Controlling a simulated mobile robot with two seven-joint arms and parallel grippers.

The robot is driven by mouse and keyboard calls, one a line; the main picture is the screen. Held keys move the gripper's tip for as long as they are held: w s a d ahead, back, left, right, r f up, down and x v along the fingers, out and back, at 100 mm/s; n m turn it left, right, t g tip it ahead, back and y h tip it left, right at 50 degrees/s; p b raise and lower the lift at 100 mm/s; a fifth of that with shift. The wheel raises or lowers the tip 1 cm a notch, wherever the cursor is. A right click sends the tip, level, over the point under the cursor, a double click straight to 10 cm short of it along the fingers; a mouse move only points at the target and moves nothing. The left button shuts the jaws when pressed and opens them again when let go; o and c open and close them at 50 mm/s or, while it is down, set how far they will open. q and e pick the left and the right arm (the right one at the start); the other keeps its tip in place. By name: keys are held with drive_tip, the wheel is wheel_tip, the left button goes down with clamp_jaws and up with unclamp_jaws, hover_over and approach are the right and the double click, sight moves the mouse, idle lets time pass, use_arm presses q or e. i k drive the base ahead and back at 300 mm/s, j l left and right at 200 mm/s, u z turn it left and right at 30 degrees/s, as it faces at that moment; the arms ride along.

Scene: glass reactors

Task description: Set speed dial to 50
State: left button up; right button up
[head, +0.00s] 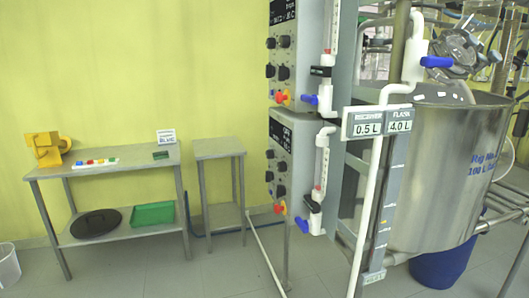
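Two grey control panels are mounted one above the other on a frame near the middle of the head view. The upper panel (294,55) has several black knobs (284,72) and a red and yellow button (282,97) at its bottom. The lower panel (292,137) has similar black knobs (281,190) and a red and yellow button (280,207). Both panels are seen at a steep angle. Their labels and displays are too small to read, so I cannot tell which knob is the speed dial or its setting. Neither of my grippers is in view.
White pipes with blue valve handles (309,99) stand just right of the panels. A large steel vessel (440,170) is at the right. A metal table (120,168) and a small stand (218,148) are at the left wall. The floor (180,280) in front is mostly clear.

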sight(270, 153)
drive_tip(key=i+j+z, duration=0.1)
drive_tip(key=i+j, duration=0.2)
drive_tip(key=i+j+z, duration=0.1)
drive_tip(key=i+j, duration=0.25)
drive_tip(key=i+j+z, duration=0.1)
drive_tip(key=i+j, duration=0.55)
drive_tip(key=i+j+z, duration=0.15)
drive_tip(key=i+j, duration=0.15)
drive_tip(key=j, duration=0.2)
drive_tip(key=i+j+z, duration=0.1)
drive_tip(key=i+j, duration=0.15)
drive_tip(key=j, duration=0.2)
drive_tip(key=i+j+z, duration=0.1)
drive_tip(key=i+j, duration=0.15)
drive_tip(key=j, duration=0.2)
drive_tip(key=i+j+z, duration=0.1)
drive_tip(key=i+j, duration=0.15)
drive_tip(key=j, duration=0.2)
